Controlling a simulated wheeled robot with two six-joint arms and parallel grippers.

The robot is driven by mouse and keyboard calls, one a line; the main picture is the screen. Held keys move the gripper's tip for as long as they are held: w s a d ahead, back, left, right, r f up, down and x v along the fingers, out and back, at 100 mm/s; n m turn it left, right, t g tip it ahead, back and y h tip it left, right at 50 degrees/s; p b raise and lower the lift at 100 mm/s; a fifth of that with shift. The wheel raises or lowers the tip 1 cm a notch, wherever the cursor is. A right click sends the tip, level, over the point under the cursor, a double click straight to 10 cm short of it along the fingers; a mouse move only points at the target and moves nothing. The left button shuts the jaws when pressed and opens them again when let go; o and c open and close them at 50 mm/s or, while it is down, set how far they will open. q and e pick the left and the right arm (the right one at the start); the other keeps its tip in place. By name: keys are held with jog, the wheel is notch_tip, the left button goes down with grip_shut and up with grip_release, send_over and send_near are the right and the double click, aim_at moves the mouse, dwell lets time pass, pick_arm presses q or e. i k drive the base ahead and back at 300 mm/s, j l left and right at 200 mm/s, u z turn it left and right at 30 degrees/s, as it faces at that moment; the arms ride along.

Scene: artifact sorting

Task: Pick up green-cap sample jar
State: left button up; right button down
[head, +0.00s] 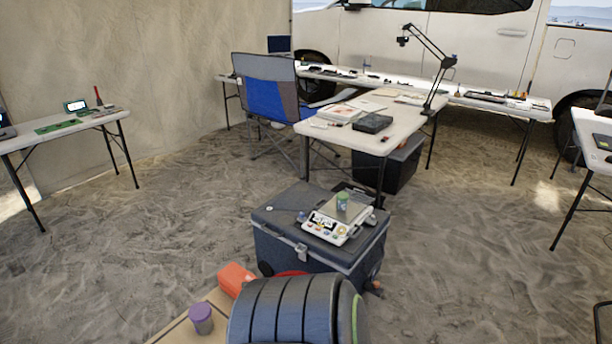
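The green-cap sample jar (342,201) stands upright on the plate of a white scale (327,230). The scale sits on the lid of a dark grey cooler box (278,218) on the sand in the middle of the head view. A second jar with a purple cap (201,318) stands at the lower left, on a tan surface (180,335). Neither of my grippers shows in the head view.
A folding table (405,128) with books and a lamp, and a blue-grey chair (262,85), stand behind the cooler. Other tables are at left (60,140) and right (585,125). A dark ribbed object (285,312) and an orange box (235,279) lie in front. Sand at both sides is clear.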

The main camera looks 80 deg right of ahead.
aim_at(340, 205)
jog(key=z, duration=3.05)
jog(key=u, duration=0.45)
jog(key=i+l+u, duration=0.3)
jog(key=l, duration=0.25)
jog(key=i+l+u, duration=0.35)
jog(key=l, duration=0.3)
jog(key=i+l+u, duration=0.15)
jog(key=l, duration=0.2)
jog(key=i+l, duration=0.15)
jog(key=l, duration=0.3)
jog(key=i+l+u, duration=0.1)
jog(key=l, duration=0.35)
jog(key=i+l, duration=0.15)
jog(key=l, duration=0.35)
jog(key=i+l, duration=0.15)
jog(key=l, duration=0.3)
jog(key=i+l+u, duration=0.1)
jog(key=l, duration=0.35)
